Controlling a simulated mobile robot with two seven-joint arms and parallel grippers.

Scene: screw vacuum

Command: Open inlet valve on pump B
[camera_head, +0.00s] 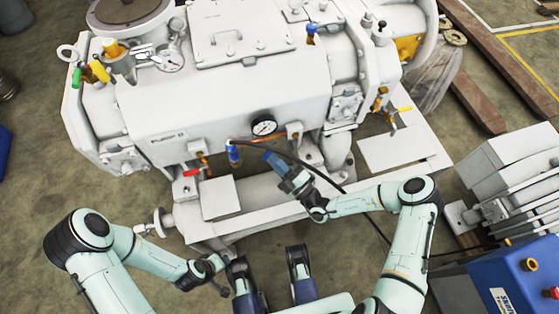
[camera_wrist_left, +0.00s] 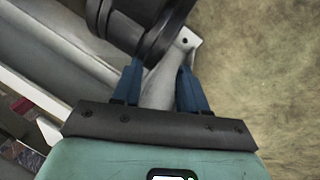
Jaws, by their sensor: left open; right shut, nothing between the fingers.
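Pump B (camera_head: 230,105) is a large white machine with a label that looks like its name on the front. Several small valves sit on it: a red handle (camera_head: 192,173) at the lower left, a blue one (camera_head: 234,155) at the lower front, a yellow one (camera_head: 404,109) at the right. I cannot tell which is the inlet valve. My right gripper (camera_head: 268,156) is shut and empty, in front of the pump, right of the blue handle and apart from it.
A round gauge (camera_head: 264,127) is on the pump's front. A black hose (camera_head: 318,171) runs past my right gripper. Green and yellow handles (camera_head: 100,71) stand at the upper left. A blue machine (camera_head: 510,270) fills the lower right. Bare floor (camera_head: 35,180) lies at left.

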